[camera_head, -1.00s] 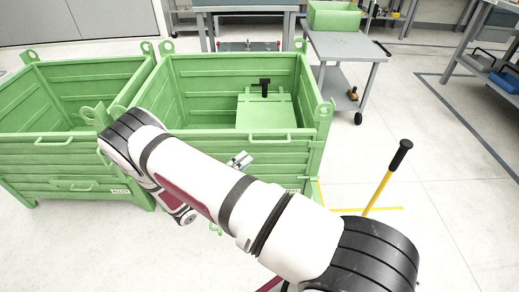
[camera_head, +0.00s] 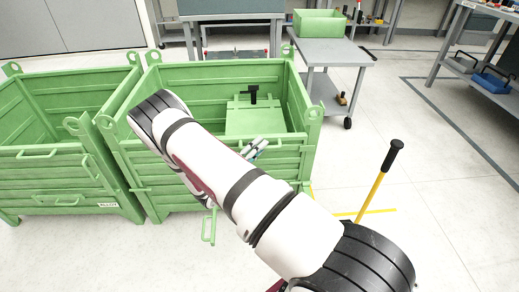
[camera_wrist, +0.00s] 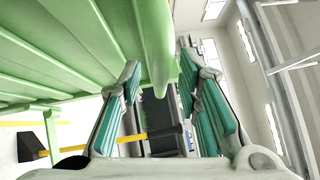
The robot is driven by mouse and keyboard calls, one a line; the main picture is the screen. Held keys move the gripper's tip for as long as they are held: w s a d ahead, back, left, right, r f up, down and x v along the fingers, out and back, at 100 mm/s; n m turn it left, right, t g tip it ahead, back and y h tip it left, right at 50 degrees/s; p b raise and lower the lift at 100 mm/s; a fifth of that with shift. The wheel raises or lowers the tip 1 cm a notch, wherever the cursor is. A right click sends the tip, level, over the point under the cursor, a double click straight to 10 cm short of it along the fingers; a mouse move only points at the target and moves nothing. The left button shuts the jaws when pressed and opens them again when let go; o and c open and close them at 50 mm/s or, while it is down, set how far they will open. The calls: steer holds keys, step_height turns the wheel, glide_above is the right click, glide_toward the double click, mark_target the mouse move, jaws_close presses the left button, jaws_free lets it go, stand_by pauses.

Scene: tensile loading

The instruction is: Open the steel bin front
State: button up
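The right green steel bin (camera_head: 146,172) stands in front of me, its ribbed front wall partly hidden behind my arm. A green loop handle (camera_head: 209,228) shows low on its front, below my arm. My gripper (camera_head: 257,148) is at the front wall's upper part, mostly hidden by my forearm. In the wrist view my gripper (camera_wrist: 160,105) is open, its teal-padded fingers apart. A rounded green bar (camera_wrist: 153,45) of the bin reaches down between the fingers, with gaps beside it; I cannot tell whether it touches them. Whether the front is latched is hidden.
A second green bin (camera_head: 45,180) stands close on the left. A green lidded box (camera_head: 253,122) with a black handle lies inside the right bin. A yellow lever with a black grip (camera_head: 378,175) stands at the right. A grey cart (camera_head: 335,55) is behind.

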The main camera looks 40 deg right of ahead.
steer(key=shift+d, duration=0.35)
jaws_close()
steer(key=shift+a, duration=0.1)
